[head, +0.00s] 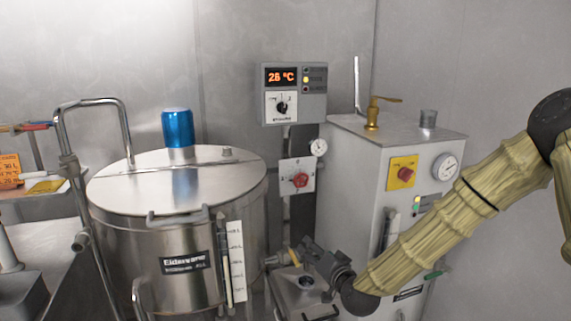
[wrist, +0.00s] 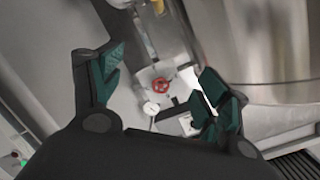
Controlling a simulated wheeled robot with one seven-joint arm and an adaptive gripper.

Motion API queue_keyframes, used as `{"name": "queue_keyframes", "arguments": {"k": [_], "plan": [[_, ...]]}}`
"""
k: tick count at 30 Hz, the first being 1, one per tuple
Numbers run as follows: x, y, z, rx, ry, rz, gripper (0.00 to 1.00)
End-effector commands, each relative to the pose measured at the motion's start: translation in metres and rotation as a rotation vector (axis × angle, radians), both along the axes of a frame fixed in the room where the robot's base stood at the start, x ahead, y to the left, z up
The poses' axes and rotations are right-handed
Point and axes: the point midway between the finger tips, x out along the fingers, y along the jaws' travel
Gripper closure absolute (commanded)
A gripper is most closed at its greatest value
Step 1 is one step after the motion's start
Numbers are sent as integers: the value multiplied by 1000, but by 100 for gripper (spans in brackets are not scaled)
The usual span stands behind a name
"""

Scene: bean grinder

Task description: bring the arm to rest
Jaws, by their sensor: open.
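My arm (head: 455,215), a jointed, tan, ribbed arm with dark joints, reaches in from the right of the head view and slopes down to the left. My gripper (head: 308,250) is at its low end, in front of the gap between the steel tank and the grey cabinet. In the wrist view my gripper (wrist: 160,88) has its two green-padded fingers spread wide, with nothing held between them. A small red handwheel (wrist: 160,85) shows beyond the fingers. I cannot tell how far away it is.
A lidded steel tank (head: 178,235) stands left of my gripper. The grey cabinet (head: 355,170) with a gauge and a red knob stands behind my arm. A control box (head: 293,92) reads 26 °C on the wall.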

Motion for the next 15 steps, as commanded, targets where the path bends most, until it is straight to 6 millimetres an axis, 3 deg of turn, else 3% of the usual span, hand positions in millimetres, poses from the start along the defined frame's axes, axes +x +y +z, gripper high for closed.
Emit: {"name": "queue_keyframes", "arguments": {"k": [7, 15], "plan": [[-55, -4, -85, -113, 192, 38, 24], [-166, -27, -194, -285, 486, 107, 24]]}}
